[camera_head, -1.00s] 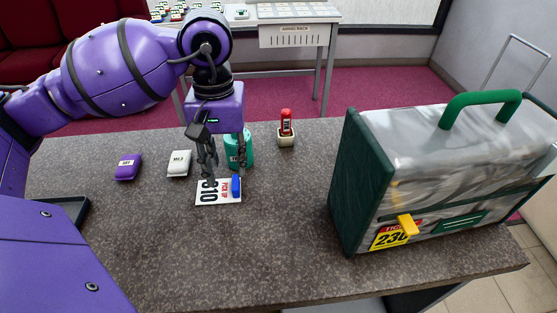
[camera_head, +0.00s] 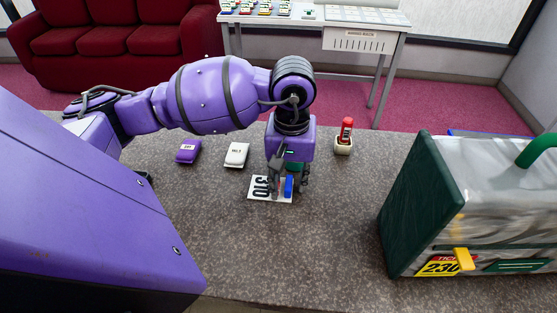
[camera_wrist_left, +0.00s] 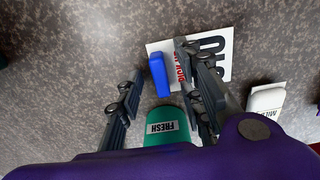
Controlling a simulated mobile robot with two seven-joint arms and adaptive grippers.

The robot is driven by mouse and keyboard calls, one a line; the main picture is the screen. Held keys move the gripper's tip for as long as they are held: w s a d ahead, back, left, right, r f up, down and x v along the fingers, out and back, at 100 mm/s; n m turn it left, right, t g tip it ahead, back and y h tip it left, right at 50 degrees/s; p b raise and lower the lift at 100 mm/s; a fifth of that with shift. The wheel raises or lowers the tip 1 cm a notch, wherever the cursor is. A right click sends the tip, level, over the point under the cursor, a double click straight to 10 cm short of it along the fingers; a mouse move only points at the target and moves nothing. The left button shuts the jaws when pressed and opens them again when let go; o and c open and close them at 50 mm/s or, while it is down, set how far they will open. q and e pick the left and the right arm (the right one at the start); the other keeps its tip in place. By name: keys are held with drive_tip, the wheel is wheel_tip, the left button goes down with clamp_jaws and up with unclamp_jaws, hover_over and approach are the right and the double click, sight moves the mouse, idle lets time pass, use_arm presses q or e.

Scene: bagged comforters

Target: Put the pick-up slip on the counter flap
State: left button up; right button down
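The pick-up slip (camera_head: 258,191) is a white card printed 310, lying on the speckled grey counter (camera_head: 290,250). A blue clip (camera_head: 289,186) stands at its right end. My left gripper (camera_head: 288,188) is over that end, its fingers on either side of the clip. In the left wrist view, the fingers of the left gripper (camera_wrist_left: 162,98) are apart, with the blue clip (camera_wrist_left: 159,75) between them and not visibly touched. One finger partly covers the slip (camera_wrist_left: 218,62). My right gripper is not in view. I cannot make out which part is the counter flap.
A green tub (camera_wrist_left: 167,127) marked FRESH is close to the left gripper. Purple (camera_head: 188,151) and white (camera_head: 237,154) blocks lie left, and a red-topped item in a pot (camera_head: 344,138) stands right. A bagged comforter (camera_head: 470,215) with ticket 230 fills the counter's right end.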

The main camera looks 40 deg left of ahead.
use_arm(q)
clamp_jaws()
drive_tip(key=shift+r, duration=0.1)
idle(0.3)
